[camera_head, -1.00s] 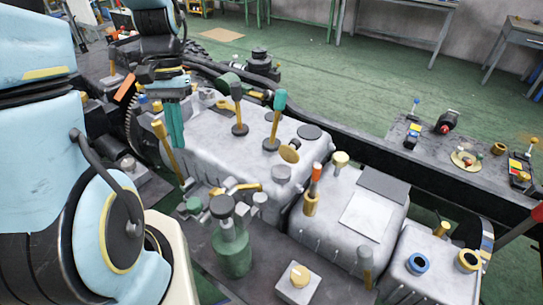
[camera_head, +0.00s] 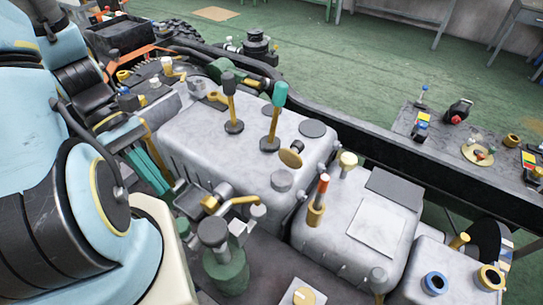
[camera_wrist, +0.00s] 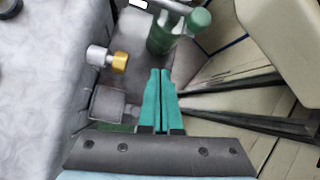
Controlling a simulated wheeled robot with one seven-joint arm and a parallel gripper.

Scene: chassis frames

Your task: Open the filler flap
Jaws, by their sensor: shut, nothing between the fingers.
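I cannot tell for sure which part is the filler flap. A small tan disc (camera_head: 290,158) stands tilted on top of the large grey casing (camera_head: 185,128), with a dark knob behind it. My gripper (camera_head: 164,189) has teal fingers and is low beside the casing's left side, well apart from the disc. In the wrist view the fingers (camera_wrist: 161,72) are pressed together with nothing between them. A grey fitting with a brass tip (camera_wrist: 120,61) and a grey block (camera_wrist: 108,102) lie just left of the fingers.
A green bottle-like part (camera_head: 225,268) with a grey top stands in front of the gripper; it also shows in the wrist view (camera_wrist: 162,38). Two upright handles, dark (camera_head: 229,82) and teal (camera_head: 280,94), rise from the casing. A second casing (camera_head: 340,240) lies to the right.

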